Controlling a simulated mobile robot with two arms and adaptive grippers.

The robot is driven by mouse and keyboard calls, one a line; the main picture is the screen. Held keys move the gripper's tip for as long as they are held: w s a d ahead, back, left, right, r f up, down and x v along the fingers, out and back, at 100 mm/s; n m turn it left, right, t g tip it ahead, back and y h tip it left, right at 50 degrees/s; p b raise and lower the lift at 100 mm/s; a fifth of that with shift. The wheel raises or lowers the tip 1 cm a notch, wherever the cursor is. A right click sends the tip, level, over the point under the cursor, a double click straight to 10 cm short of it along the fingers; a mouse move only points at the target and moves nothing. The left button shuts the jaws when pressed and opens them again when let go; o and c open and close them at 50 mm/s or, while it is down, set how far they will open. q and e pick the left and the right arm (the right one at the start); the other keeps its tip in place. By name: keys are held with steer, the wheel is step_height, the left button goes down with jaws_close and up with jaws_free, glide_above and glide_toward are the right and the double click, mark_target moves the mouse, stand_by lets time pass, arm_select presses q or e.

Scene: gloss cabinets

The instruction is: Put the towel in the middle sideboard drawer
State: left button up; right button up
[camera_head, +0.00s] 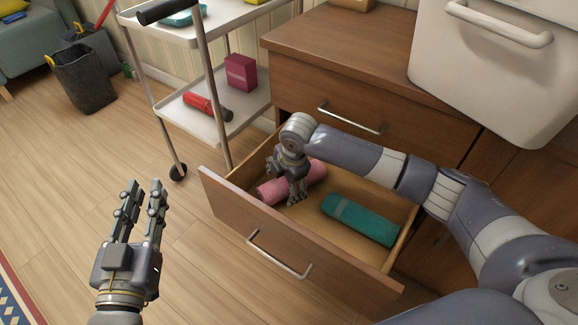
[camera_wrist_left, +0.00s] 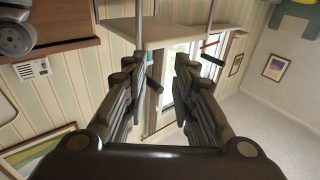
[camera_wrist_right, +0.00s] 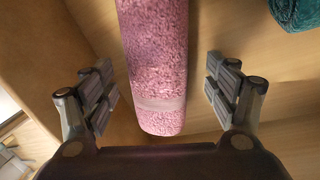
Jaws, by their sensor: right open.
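A pink rolled towel (camera_head: 308,176) lies in the pulled-out sideboard drawer (camera_head: 262,240), towards its left side. A teal rolled towel (camera_head: 360,219) lies in the same drawer, to the right. My right gripper (camera_head: 287,196) reaches down into the drawer at the pink towel and hides part of it. In the right wrist view the pink towel (camera_wrist_right: 158,65) lies between the open fingers (camera_wrist_right: 158,95), with a gap on both sides. A corner of the teal towel (camera_wrist_right: 296,12) shows there too. My left gripper (camera_head: 142,205) is open and empty above the floor, left of the drawer.
A closed drawer with a handle (camera_head: 350,118) is above the open one. A white container (camera_head: 490,70) overhangs the sideboard top (camera_head: 350,50) at the right. A trolley (camera_head: 190,118) with a pink box (camera_head: 241,72) stands left of the sideboard.

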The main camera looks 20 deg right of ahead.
steer(key=p+v, duration=0.1)
steer(key=v, duration=0.4)
steer(key=shift+r+p, duration=0.2)
steer(key=shift+p, duration=0.2)
steer(key=p+v, duration=0.1)
steer(key=v, duration=0.3)
steer(key=shift+s+r, duration=0.1)
arm_select(q)
steer(key=s+a+f+g+y, duration=0.1)
steer(key=s+a+f+g, duration=0.1)
steer(key=s+f+g, duration=0.2)
steer(key=s+a+f+g+y, duration=0.2)
steer(key=s+f+g, duration=0.2)
steer(key=f, duration=0.7)
steer(key=shift+a+n+g, duration=0.15)
steer(key=shift+n+g, duration=0.15)
steer(key=shift+g, duration=0.4)
arm_select(e)
steer(key=shift+s+r, duration=0.1)
steer(key=shift+r, duration=0.1)
